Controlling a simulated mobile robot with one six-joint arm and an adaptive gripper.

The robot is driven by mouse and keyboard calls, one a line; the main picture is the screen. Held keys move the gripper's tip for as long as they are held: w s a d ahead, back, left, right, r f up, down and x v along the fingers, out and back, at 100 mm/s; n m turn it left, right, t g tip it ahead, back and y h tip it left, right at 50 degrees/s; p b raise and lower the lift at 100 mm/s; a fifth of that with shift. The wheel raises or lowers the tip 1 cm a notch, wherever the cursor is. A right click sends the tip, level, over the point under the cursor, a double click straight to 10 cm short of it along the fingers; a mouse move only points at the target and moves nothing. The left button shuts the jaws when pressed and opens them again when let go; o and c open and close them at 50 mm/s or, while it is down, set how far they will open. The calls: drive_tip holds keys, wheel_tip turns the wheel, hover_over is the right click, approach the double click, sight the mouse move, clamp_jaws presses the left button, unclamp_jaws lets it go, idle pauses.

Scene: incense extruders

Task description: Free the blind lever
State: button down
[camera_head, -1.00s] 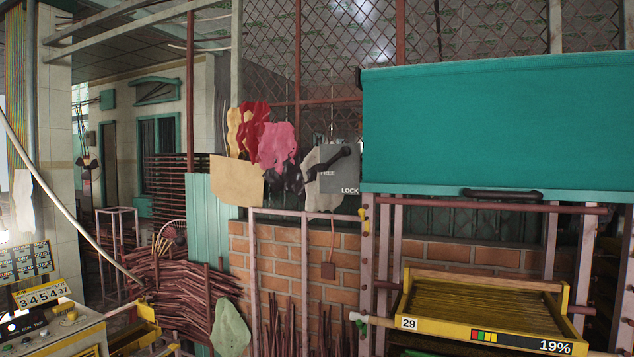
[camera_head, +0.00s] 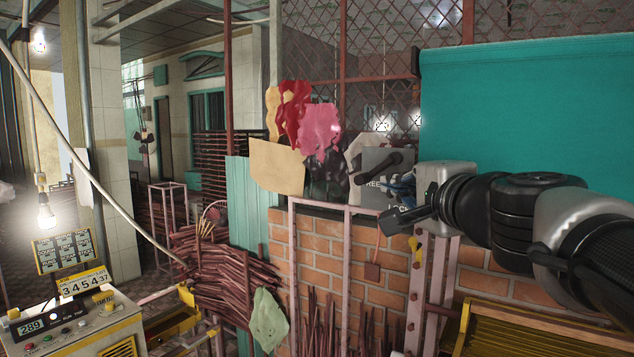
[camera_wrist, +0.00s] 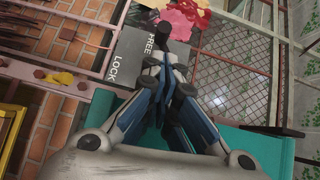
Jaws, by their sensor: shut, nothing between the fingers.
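The blind lever (camera_head: 381,166) is a black handle on a grey plate (camera_head: 369,197). It slants up to the right across the plate. The teal blind (camera_head: 520,100) hangs to the right.
A pink frame (camera_head: 320,204) stands before the brick wall (camera_head: 330,240) below the plate. Coloured sheets (camera_head: 320,130) hang just left of it. A yellow tray (camera_head: 530,330) is low at right. A control box (camera_head: 90,325) is at lower left.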

sight(370, 175)
drive_tip(key=w, duration=0.4)
drive_tip(key=w+a, duration=0.1)
drive_tip(key=w, duration=0.1)
drive_tip(key=shift+w+f, duration=0.1)
drive_tip(key=shift+f, duration=0.15)
drive_tip(key=b, duration=0.4)
drive_tip(key=shift+w+a+f+m+t+b, duration=0.25)
drive_tip(key=shift+a+f+m+t+b, duration=0.1)
drive_tip(key=shift+a+m+t, duration=0.05)
drive_tip(key=shift+r+m+t+b, duration=0.3)
drive_tip(key=shift+b, duration=0.85)
drive_tip(key=shift+r, duration=0.25)
